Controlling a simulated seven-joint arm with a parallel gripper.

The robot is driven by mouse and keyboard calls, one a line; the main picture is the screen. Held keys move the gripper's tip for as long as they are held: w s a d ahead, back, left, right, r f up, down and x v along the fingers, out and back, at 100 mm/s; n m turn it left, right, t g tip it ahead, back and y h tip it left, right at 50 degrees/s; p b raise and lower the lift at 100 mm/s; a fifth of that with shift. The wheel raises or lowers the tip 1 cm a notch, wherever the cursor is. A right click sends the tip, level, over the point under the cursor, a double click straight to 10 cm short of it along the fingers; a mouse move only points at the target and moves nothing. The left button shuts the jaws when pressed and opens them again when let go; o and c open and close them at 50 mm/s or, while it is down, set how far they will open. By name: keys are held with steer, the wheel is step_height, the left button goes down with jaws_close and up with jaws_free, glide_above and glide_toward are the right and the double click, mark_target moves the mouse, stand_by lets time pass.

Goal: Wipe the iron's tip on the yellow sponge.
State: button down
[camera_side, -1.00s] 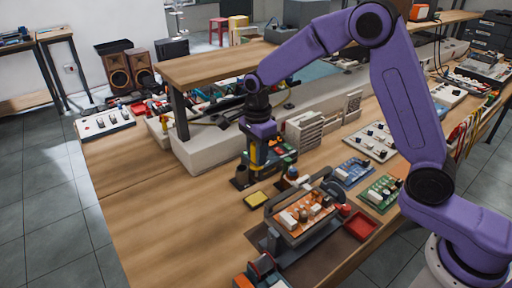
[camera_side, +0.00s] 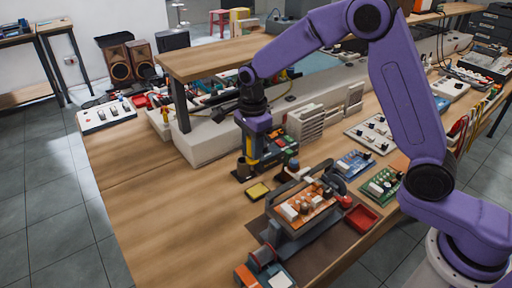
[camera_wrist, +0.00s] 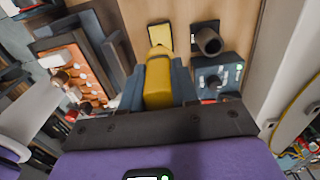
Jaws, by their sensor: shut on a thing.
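My gripper (camera_side: 252,157) is shut on the soldering iron, whose yellow handle (camera_wrist: 158,80) shows between the dark fingers in the wrist view. In the side view the gripper is upright above the dark iron holder (camera_side: 242,170) on the workbench. The iron's tip is hidden in both views. The yellow sponge (camera_side: 258,190) lies flat in a small dark tray just in front of the holder. The sponge also shows in the wrist view (camera_wrist: 160,36), just beyond the handle. The holder's open tube (camera_wrist: 208,41) is to its right there.
A circuit board in a clamp stand (camera_side: 302,208) is right of the sponge. A soldering station (camera_side: 280,145) stands behind. A red tray (camera_side: 361,219) lies at the right. Bare wooden bench (camera_side: 175,210) is free on the left.

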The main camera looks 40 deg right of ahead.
mark_target(253, 169)
steer(key=shift+f, duration=4)
steer(key=shift+d, duration=1.75)
steer(key=shift+a, duration=1.8)
steer(key=shift+d, duration=1.85)
step_height(253, 169, up, 8)
steer(key=shift+a, duration=0.1)
